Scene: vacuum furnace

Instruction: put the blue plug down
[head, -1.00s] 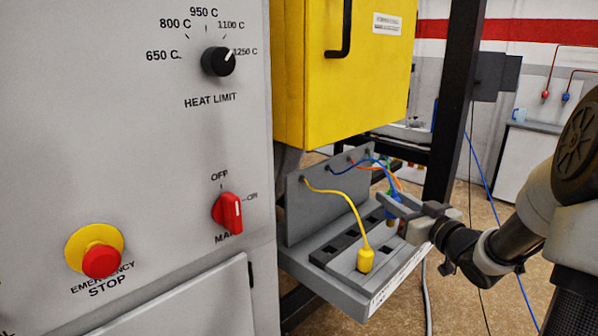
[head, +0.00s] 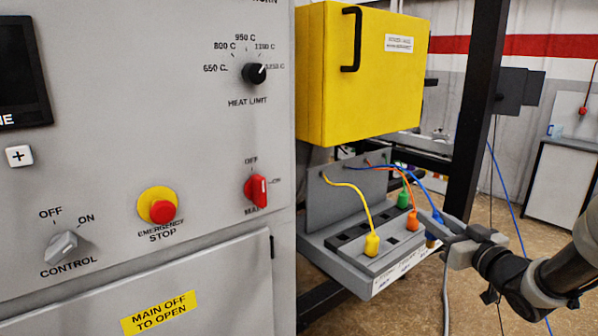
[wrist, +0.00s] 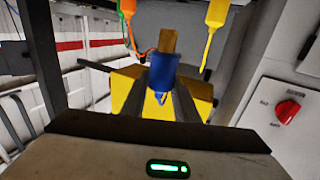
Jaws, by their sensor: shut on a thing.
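My gripper (head: 440,233) is shut on the blue plug (head: 437,217) at the right end of the grey socket shelf (head: 352,262). In the wrist view the blue plug (wrist: 162,72) sits between my two fingers (wrist: 164,88), with a tan tip pointing up in the picture. Its blue cable (head: 412,175) arches back to the shelf's upright panel. In the head view my fingers partly hide the plug, and I cannot tell whether it touches the shelf.
A yellow plug (head: 372,244), an orange plug (head: 412,219) and a green plug (head: 404,198) stand on the shelf. Dark empty sockets show beside the yellow plug. A yellow cabinet (head: 365,80) hangs above, and a black post (head: 478,110) stands behind my gripper.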

